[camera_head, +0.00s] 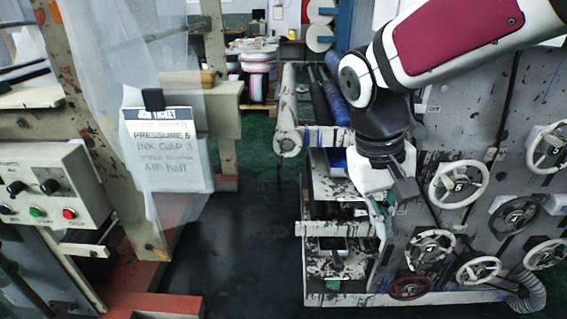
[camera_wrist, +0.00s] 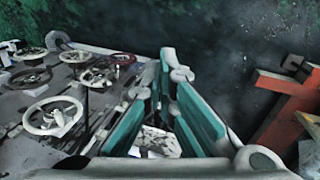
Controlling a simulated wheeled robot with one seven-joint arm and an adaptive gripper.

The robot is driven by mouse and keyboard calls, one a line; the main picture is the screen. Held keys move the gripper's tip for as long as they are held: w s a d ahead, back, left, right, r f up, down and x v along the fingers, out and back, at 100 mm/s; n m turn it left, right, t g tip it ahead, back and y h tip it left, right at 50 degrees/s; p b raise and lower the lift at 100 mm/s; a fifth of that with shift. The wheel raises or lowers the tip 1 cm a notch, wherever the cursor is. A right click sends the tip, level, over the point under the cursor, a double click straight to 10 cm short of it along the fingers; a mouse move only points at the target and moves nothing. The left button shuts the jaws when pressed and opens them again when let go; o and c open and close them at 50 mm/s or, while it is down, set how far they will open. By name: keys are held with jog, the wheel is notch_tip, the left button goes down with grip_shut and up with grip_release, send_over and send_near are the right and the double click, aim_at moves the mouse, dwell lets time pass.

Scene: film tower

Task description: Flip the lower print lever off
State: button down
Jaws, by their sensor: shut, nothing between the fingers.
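My gripper (camera_wrist: 172,72) shows in the wrist view with its two teal-padded fingers close together, shut and empty. In the head view my gripper is mostly hidden behind my wrist, to the left of the handwheels on the press side. The print unit (camera_head: 332,230), with stacked paint-spattered shelves, lies beside and below my wrist. I cannot clearly make out the lower print lever in either view. A small dark upright piece (camera_head: 338,262) stands in the lower shelf, but I cannot tell whether it is the lever.
Several handwheels, including a white one (camera_head: 458,184) and a dark red one (camera_head: 409,288), stick out of the press panel. At left are a control box (camera_head: 50,187) and a job ticket (camera_head: 166,150).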

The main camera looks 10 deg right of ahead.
jog(key=w+d+f+g+h+b, duration=0.2)
jog(key=w+d+f+h+b, duration=0.3)
jog(key=f, duration=0.4)
jog(key=w+d+f+m+g+h+b, duration=0.1)
jog(key=w+d+f+g+h+b, duration=0.15)
jog(key=w+f+b, duration=0.5)
jog(key=w+d+f+g+h+b, duration=0.25)
jog(key=w+d+f+h, duration=0.2)
jog(key=f, duration=0.65)
jog(key=w+a+f+n+t+h+b, duration=0.1)
jog(key=w+f+n+t+h+b, duration=0.2)
jog(key=f, duration=0.5)
jog(key=w+a+f+n+t+h+b, duration=0.2)
jog(key=w+f+n+t+h+b, duration=0.2)
jog(key=w+f+t+h+b, duration=0.2)
notch_tip(320, 180, down, 2)
jog(key=w+t+h, duration=0.2)
jog(key=h, duration=0.1)
jog(key=shift+a+f, duration=0.15)
jog(key=shift+f, duration=0.05)
jog(key=b+x, duration=0.2)
jog(key=x, duration=1.2)
jog(key=shift+b, duration=0.4)
jog(key=shift+r, duration=0.25)
